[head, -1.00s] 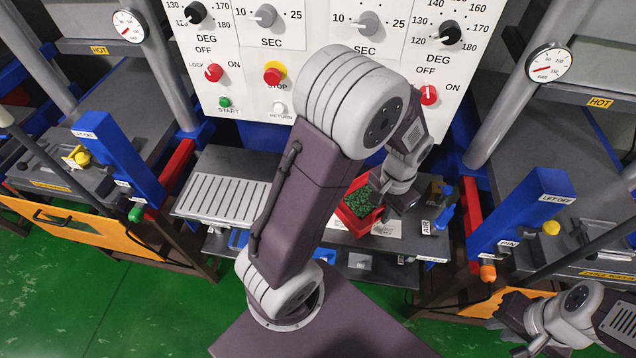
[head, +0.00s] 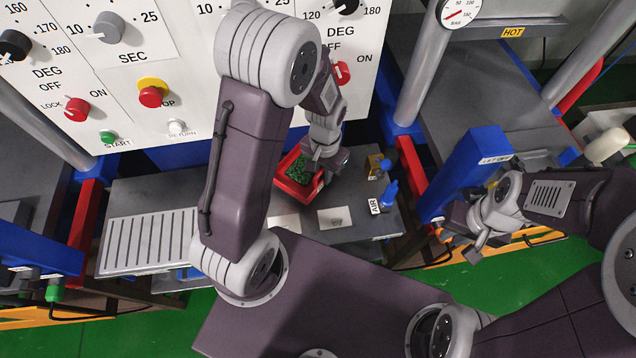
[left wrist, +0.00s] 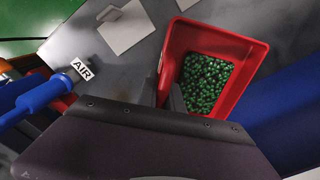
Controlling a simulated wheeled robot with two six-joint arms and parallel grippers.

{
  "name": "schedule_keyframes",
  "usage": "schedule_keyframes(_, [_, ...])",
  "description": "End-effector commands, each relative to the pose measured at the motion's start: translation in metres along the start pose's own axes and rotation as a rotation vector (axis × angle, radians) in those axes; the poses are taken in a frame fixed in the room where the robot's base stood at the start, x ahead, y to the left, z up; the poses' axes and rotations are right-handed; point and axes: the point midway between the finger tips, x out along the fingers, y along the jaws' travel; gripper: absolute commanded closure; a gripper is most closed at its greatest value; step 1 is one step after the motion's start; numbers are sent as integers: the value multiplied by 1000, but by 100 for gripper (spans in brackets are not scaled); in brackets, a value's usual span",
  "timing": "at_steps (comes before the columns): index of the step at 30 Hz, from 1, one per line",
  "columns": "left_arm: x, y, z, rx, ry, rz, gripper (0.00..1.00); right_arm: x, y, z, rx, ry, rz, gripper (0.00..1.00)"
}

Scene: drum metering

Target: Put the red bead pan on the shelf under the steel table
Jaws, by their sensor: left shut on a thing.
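The red bead pan (head: 289,188), full of green beads, is at the back of the steel table (head: 345,190), below the control panel. It also shows in the left wrist view (left wrist: 240,50). My left gripper (head: 322,172) is shut on the pan's side wall, one finger inside and one outside (left wrist: 168,96). I cannot tell whether the pan touches the table top. The shelf under the table (head: 185,277) shows only as a dark strip below the front edge; most of it is hidden. My right gripper (head: 468,232) is empty, off to the right; its jaw opening is unclear.
White cards (head: 335,217) lie on the table in front of the pan. A blue air fitting with an AIR label (head: 375,206) stands at the right. A slotted plate (head: 150,240) covers the left end. Blue and red press posts (head: 470,165) flank the table.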

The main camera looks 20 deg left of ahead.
Motion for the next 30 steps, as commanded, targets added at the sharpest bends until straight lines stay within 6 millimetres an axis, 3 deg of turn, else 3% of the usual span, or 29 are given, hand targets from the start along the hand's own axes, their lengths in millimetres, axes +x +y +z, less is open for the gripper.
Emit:
schedule_keyframes(5, [9,0,0,0,0,0,100,1,0,0,0,0,0,81])
schedule_keyframes(12, [45,0,0,0,-1,0,100,4,0,0,0,0,0,81])
schedule_keyframes(23, [50,0,0,0,2,0,100,7,0,1,0,0,0,81])
schedule_keyframes(24, [50,0,0,0,1,0,84,6,0,1,0,0,0,81])
schedule_keyframes(26, [49,0,0,0,1,0,68,6,0,1,0,0,0,81])
schedule_keyframes(30, [49,0,0,0,1,0,68,6,0,1,0,0,0,81])
